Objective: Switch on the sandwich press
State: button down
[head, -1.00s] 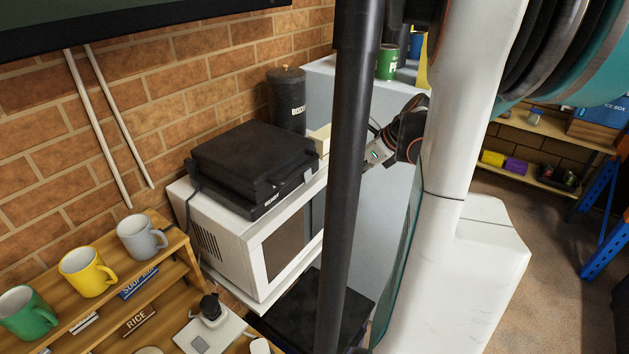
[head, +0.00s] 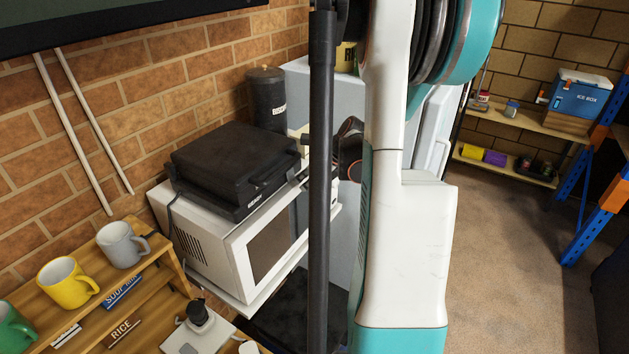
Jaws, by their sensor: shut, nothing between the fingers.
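The sandwich press (head: 235,162) is black, with its lid down, and sits on top of a white microwave (head: 219,249). Its front edge has a handle and small pale lettering. A dark cord drops from its left side. Whether its light or switch is on cannot be seen. My gripper (head: 304,174) is shut and empty at the press's right front corner, mostly hidden behind a dark upright close to the camera. Whether it touches the press cannot be told.
A dark canister (head: 267,98) stands behind the press against the brick wall. A wooden shelf (head: 150,262) with mugs is at lower left, near a white socket plate (head: 193,338) with a black plug (head: 198,313). Open floor (head: 505,240) lies to the right.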

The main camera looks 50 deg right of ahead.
jog(key=shift+w, duration=0.35)
jog(key=shift+w+f, duration=0.1)
jog(key=shift+f, duration=0.05)
jog(key=shift+w+b, duration=0.2)
jog(key=shift+b, duration=0.25)
jog(key=shift+r+p, duration=0.4)
jog(key=shift+r, duration=0.4)
jog(key=shift+s, duration=0.15)
